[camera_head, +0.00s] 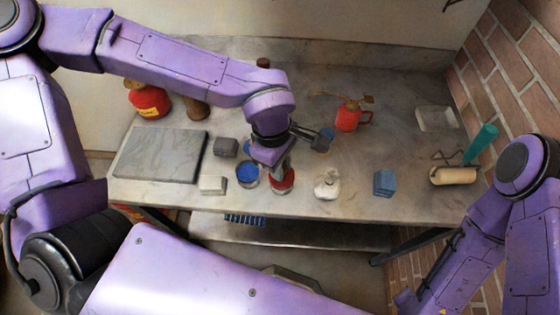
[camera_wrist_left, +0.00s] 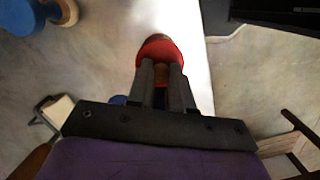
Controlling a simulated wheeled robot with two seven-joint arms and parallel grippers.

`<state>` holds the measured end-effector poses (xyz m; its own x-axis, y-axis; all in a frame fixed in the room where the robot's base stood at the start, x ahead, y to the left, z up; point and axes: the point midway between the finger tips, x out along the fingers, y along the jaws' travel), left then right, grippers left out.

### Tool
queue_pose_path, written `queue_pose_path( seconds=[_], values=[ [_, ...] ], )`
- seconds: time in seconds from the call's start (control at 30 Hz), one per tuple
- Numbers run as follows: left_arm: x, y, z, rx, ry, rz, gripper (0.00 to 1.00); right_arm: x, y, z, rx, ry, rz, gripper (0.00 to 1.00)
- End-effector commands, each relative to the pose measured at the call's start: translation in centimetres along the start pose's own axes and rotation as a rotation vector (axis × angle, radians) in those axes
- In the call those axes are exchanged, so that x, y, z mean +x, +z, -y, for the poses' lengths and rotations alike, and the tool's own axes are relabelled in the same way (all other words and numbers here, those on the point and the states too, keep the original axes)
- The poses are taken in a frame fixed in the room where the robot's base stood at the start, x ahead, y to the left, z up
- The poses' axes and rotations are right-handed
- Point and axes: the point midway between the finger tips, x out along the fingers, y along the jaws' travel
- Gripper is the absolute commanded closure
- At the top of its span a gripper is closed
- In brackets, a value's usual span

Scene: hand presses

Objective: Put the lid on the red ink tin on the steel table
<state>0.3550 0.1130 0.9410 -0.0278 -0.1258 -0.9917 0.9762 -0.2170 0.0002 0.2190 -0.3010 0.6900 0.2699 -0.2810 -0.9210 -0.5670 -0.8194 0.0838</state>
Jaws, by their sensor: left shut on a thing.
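The red ink tin (camera_head: 282,184) stands near the front edge of the steel table (camera_head: 330,205), just right of an open blue tin (camera_head: 247,176). My left gripper (camera_head: 283,166) reaches down to the red tin, partly covering it. In the left wrist view its fingers (camera_wrist_left: 161,85) are shut on a small brown thing, which looks like the lid's knob, with a red round surface (camera_wrist_left: 158,50) beyond. I cannot tell whether the lid touches the tin's rim. My right arm is at the right; its gripper is out of view.
A grey slab (camera_head: 160,155) lies at the left. A white block (camera_head: 213,185), a white bottle (camera_head: 327,184) and a blue-grey block (camera_head: 384,183) stand along the front. A red oil can (camera_head: 348,117) is behind; a roller (camera_head: 453,175) lies at the right.

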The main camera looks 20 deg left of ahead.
Motion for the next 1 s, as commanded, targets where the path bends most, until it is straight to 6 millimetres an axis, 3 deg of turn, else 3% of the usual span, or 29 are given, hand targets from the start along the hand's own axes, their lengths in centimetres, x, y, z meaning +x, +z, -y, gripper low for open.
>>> queue_pose_path(
  seconds=[1.0],
  values=[
    [0.1, 0.0, 0.0, 0.000, 0.000, 0.000, 1.00, -0.9, -0.4, -0.1, 0.000, 0.000, 0.000, 0.57]
  ],
)
